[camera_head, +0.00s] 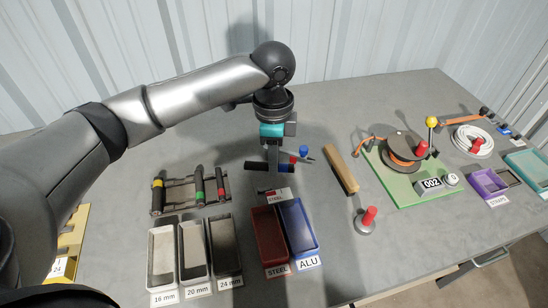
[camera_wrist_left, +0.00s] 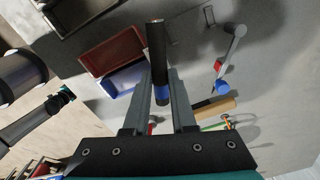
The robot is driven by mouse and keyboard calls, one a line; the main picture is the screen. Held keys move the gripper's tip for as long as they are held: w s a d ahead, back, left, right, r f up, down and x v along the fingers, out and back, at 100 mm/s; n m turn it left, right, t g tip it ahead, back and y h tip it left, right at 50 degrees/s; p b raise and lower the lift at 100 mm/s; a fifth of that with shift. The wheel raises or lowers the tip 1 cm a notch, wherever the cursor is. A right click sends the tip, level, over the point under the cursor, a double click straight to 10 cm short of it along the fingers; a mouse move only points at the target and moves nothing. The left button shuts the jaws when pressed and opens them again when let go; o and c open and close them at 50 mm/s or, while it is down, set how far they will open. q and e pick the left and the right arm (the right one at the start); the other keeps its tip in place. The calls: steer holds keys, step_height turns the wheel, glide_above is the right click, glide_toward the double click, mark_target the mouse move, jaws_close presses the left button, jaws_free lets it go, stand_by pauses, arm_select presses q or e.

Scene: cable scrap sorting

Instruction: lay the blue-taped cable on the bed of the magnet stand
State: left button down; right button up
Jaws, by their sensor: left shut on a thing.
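My left gripper (camera_head: 271,164) is shut on the blue-taped cable (camera_head: 256,165), a short black piece with a blue band near one end. In the left wrist view the cable (camera_wrist_left: 158,55) sticks out between the fingers of the left gripper (camera_wrist_left: 160,78), its blue band close to them. Just right of the gripper is a small grey piece with a red and a blue part (camera_head: 304,150), apparently the magnet stand; it also shows in the left wrist view (camera_wrist_left: 235,45). The gripper partly hides it, and its bed is unclear. My right gripper may be the small dark end (camera_wrist_left: 64,97) at left.
A red STEEL tray (camera_head: 268,239) and blue ALU tray (camera_head: 296,226) stand in front. A rack (camera_head: 182,192) with taped cables is at left. A wooden block (camera_head: 340,169), red-handled piece (camera_head: 367,219) and green board (camera_head: 405,187) with a spool are to the right.

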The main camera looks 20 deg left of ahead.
arm_select(q)
steer(key=w+a+f+m, duration=0.1)
steer(key=f+m, duration=0.1)
steer(key=m, duration=0.2)
steer(key=w+a+f+m+p, duration=0.1)
steer(key=a+f+m, duration=0.1)
steer(key=m, duration=0.3)
steer(key=w+a+f+m+p, duration=0.1)
steer(key=f+m, duration=0.1)
steer(key=m, duration=0.2)
steer(key=shift+w+a+f+m, duration=0.25)
steer(key=shift+w+a+m, duration=0.05)
steer(key=shift+w+a, duration=0.1)
steer(key=shift+f, duration=0.2)
steer(key=shift+a+f+b, duration=0.1)
steer(key=shift+f+b, duration=1.1)
steer(key=shift+b, duration=0.15)
steer(key=shift+r+p, duration=0.1)
steer(key=shift+p, duration=0.4)
steer(key=shift+f, duration=0.25)
steer(key=shift+f, duration=0.35)
